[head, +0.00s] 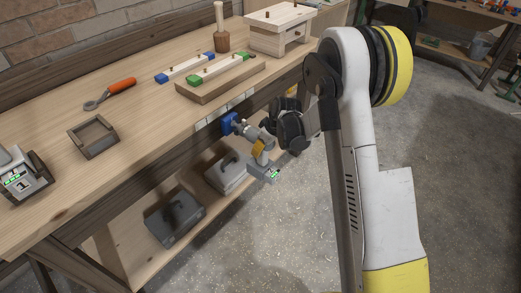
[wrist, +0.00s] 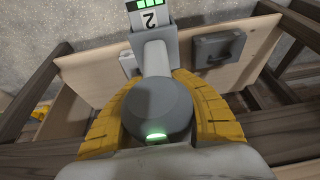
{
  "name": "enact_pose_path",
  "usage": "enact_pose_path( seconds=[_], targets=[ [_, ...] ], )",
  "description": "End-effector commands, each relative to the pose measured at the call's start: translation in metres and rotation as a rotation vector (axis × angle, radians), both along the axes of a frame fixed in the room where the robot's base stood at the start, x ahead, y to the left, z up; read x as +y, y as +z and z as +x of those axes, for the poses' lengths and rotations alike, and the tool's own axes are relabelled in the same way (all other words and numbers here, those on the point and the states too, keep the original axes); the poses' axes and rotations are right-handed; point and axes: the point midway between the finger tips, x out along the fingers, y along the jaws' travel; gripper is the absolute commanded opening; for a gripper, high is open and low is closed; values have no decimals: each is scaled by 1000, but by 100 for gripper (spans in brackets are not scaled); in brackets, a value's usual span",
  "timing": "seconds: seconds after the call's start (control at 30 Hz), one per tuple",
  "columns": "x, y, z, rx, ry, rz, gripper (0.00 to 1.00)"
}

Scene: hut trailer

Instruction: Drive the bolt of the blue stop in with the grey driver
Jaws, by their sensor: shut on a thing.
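The blue stop (head: 229,123) is on the front face of the workbench, just below the top edge. My gripper (head: 258,148) is shut on the grey driver (head: 267,142), its yellow fingers on both sides of the body. In the wrist view the driver (wrist: 158,108) sits between the fingers, with a green light and a battery (wrist: 150,20) marked 2. The driver's nose points at the stop and is at or very near it; I cannot tell if they touch. The bolt is hidden.
A grey battery marked 1 (head: 16,178) stands in a dark holder at left. An empty wooden tray (head: 93,150), an orange-handled wrench (head: 120,86) and a drawer box (head: 281,30) are on the bench. Toolboxes (head: 174,218) stand on the lower shelf. The floor at right is clear.

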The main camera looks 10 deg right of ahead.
Motion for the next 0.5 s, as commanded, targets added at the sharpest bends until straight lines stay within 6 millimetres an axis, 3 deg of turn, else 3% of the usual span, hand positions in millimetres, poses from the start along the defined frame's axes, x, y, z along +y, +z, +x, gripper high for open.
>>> enact_pose_path(
  seconds=[0.5],
  targets=[
    [3, 1, 4, -1, 0, 1, 0]
  ],
)
